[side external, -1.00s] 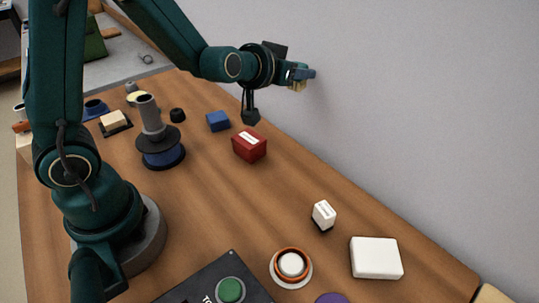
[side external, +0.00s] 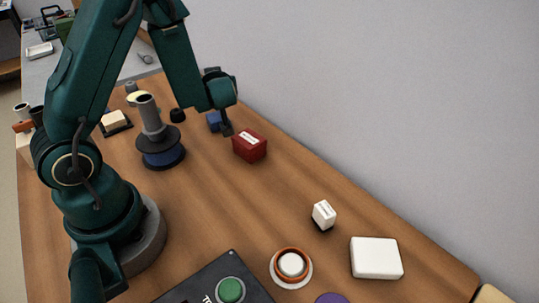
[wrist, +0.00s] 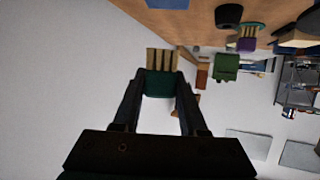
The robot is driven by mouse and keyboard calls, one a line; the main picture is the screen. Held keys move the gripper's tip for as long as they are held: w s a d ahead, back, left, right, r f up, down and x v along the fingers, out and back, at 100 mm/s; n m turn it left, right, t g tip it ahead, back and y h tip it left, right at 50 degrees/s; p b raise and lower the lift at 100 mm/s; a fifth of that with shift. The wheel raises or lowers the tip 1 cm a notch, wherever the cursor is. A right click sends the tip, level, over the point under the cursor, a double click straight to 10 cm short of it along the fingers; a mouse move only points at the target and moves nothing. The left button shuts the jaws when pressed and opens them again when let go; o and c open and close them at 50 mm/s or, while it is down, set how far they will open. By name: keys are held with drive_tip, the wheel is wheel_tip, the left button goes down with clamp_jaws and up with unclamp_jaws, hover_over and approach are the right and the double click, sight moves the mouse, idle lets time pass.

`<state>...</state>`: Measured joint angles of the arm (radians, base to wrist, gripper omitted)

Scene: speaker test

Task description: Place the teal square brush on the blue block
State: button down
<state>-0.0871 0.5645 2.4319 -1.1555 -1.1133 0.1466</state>
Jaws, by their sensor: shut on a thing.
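The teal brush (wrist: 160,84), with tan bristles (wrist: 162,60) pointing away from my gripper, is clamped between the two fingers in the wrist view. My gripper (wrist: 160,76) is shut on it. The blue block (side external: 214,121) sits on the wooden table, partly hidden behind my wrist in the side view. A blue sliver of it also shows at the top edge of the wrist view (wrist: 168,4). The brush is apart from the block.
A red box (side external: 249,147) with a white label stands right of the blue block. A grey post on a blue-based spool (side external: 162,150) and a black knob (side external: 177,115) stand to its left. The grey wall (side external: 400,120) runs behind the table. Bare wood lies in front (side external: 200,205).

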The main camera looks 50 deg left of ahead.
sight(217, 116)
drive_tip(key=shift+f, duration=2.45)
drive_tip(key=shift+c, duration=2.2)
unclamp_jaws()
drive_tip(key=shift+f, duration=0.15)
